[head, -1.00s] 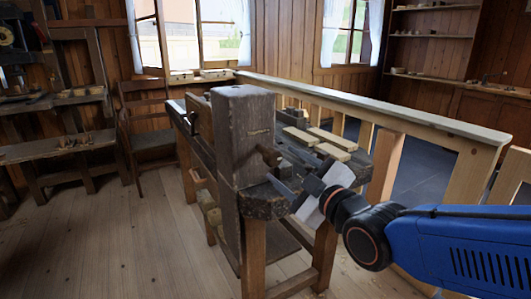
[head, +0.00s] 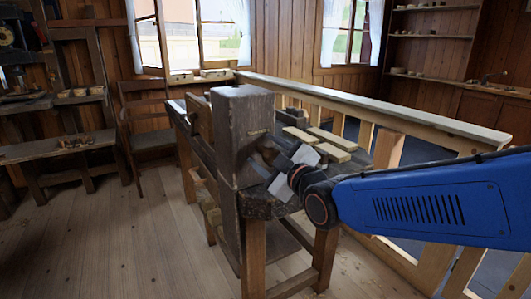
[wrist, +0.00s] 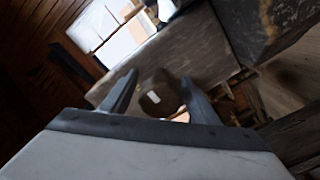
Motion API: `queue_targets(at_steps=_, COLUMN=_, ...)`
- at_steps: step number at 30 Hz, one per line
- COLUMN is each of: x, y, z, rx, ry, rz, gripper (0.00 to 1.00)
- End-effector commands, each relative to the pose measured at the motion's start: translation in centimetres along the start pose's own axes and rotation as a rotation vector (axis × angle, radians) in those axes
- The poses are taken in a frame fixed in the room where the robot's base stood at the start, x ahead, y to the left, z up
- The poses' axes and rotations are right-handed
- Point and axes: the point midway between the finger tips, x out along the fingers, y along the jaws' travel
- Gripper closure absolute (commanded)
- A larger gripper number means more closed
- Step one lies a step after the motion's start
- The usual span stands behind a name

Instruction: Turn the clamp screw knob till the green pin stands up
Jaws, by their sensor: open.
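The clamp screw knob is a brown faceted block (wrist: 158,93) with a small pale mark on its face, seen in the wrist view. It sits between the two dark fingers of my gripper (wrist: 160,77), with a gap visible on each side. In the head view my gripper (head: 262,156) is at the right side of the dark wooden upright block (head: 240,125), and it hides the knob there. My gripper is open around the knob. I cannot make out a green pin in either view.
The upright block stands at the near end of a wooden workbench (head: 258,207). Several pale wood strips (head: 332,138) lie on the bench behind my gripper. A long railing (head: 380,110) runs behind on the right. The floor (head: 110,230) at left is clear.

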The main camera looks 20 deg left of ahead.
Motion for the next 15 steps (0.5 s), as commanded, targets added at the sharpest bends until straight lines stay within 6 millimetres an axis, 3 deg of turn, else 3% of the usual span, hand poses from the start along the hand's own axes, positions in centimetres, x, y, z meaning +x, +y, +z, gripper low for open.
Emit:
queue_targets(at_steps=4, x=-0.01, y=0.01, z=-0.01, rx=0.000, ry=0.000, rz=0.000, gripper=0.45)
queue_targets(at_steps=9, x=-0.02, y=0.01, z=-0.01, rx=0.000, ry=0.000, rz=0.000, gripper=0.83)
queue_targets(at_steps=10, x=-0.02, y=0.01, z=-0.01, rx=0.000, ry=0.000, rz=0.000, gripper=0.86)
queue_targets(at_steps=15, x=-0.03, y=0.00, z=-0.01, rx=0.004, ry=0.000, rz=0.000, gripper=0.86)
